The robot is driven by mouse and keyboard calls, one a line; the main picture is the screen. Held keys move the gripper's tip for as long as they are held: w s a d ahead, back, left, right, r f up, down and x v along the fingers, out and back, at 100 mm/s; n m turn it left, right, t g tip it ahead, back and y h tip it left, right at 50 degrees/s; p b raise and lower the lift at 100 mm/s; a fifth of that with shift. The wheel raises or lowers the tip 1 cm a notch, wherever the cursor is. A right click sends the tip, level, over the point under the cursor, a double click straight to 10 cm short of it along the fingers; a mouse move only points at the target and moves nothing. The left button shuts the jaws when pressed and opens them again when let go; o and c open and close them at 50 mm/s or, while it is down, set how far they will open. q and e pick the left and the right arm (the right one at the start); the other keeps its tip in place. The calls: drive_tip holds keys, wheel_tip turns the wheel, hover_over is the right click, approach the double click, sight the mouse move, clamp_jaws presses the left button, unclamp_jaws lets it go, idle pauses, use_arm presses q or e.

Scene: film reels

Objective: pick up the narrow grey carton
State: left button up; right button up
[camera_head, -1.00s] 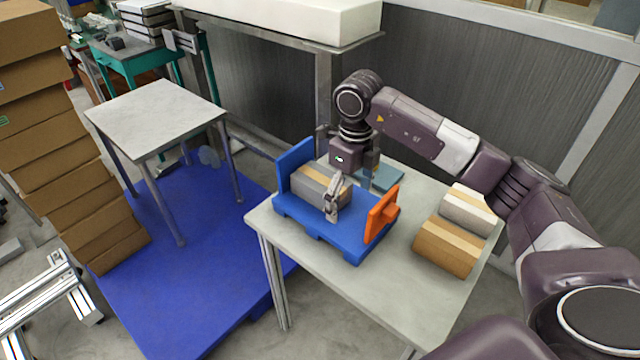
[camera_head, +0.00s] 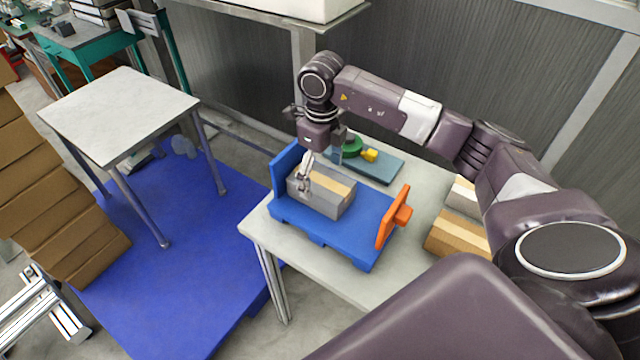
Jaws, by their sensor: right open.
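The narrow grey carton (camera_head: 328,201), with a tan tape strip along its top, lies in the blue tray (camera_head: 352,228) on the table. It sits near the tray's upright blue end plate (camera_head: 285,172). My right gripper (camera_head: 304,188) is open, at the carton's left end. One finger shows in front of the carton's near side; the other is hidden, so I cannot tell whether they touch it. My left gripper is not in view.
An orange clamp plate (camera_head: 394,217) stands at the tray's right end. A brown carton (camera_head: 457,238) and a white-grey carton (camera_head: 464,197) lie right of it, partly behind my arm. A grey-blue plate with green and yellow parts (camera_head: 368,163) lies behind the tray.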

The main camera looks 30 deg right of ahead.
sight(321, 179)
wheel_tip(321, 179, down, 4)
drive_tip(key=shift+w+r+p, duration=0.1)
drive_tip(key=shift+w+p, duration=0.05)
drive_tip(key=shift+p, duration=0.7)
drive_tip(key=shift+w+d+f, duration=0.1)
drive_tip(key=shift+f, duration=0.45)
drive_tip(key=c, duration=1.5)
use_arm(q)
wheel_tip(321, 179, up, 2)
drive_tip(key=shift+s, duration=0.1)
use_arm(e)
drive_tip(key=shift+c, duration=0.4)
